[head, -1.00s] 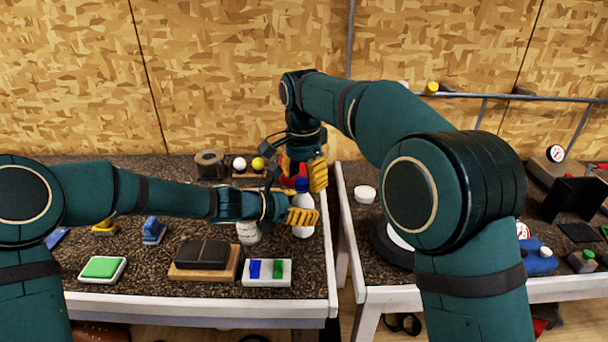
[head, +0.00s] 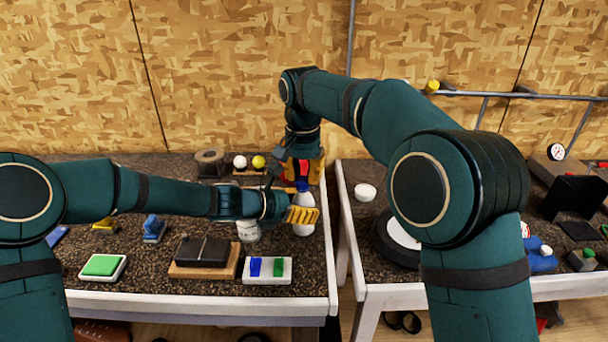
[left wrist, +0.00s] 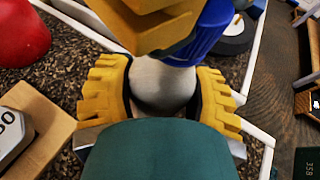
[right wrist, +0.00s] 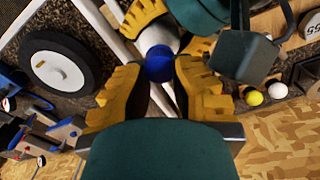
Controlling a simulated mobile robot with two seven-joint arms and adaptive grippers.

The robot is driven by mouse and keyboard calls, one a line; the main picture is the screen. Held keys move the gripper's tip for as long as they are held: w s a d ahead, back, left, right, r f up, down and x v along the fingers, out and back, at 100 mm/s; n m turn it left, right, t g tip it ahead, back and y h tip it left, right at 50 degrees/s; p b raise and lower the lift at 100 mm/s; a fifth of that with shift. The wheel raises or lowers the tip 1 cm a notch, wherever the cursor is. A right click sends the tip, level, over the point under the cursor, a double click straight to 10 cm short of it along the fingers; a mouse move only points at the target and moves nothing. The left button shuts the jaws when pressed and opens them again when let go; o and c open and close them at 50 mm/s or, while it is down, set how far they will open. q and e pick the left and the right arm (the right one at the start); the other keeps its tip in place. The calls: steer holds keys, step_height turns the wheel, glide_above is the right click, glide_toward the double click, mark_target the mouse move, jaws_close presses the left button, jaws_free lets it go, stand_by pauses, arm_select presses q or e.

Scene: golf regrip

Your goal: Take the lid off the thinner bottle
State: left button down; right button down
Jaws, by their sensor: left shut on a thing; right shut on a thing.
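The thinner bottle (head: 304,229) is white and stands upright near the right edge of the left table. Its blue lid (head: 301,187) sits at its top; the lid also shows in the right wrist view (right wrist: 160,64). My left gripper (head: 300,214) is shut around the bottle's body, seen too in the left wrist view (left wrist: 163,85). My right gripper (head: 303,172) points down from above and is shut on the blue lid, with its fingers on either side. Whether there is a gap between lid and neck cannot be told.
A short pale container (head: 248,231) stands close by my left wrist. A tray with blue and green pieces (head: 267,281) and a dark block on a wooden board (head: 203,255) lie in front. White and yellow balls (head: 258,162) are behind. A gap separates the two tables.

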steer(key=shift+d+n, duration=0.1)
steer(key=shift+n, duration=0.2)
steer(key=shift+f, duration=0.1)
steer(key=c, duration=1.1)
jaws_free()
steer(key=shift+o, duration=0.2)
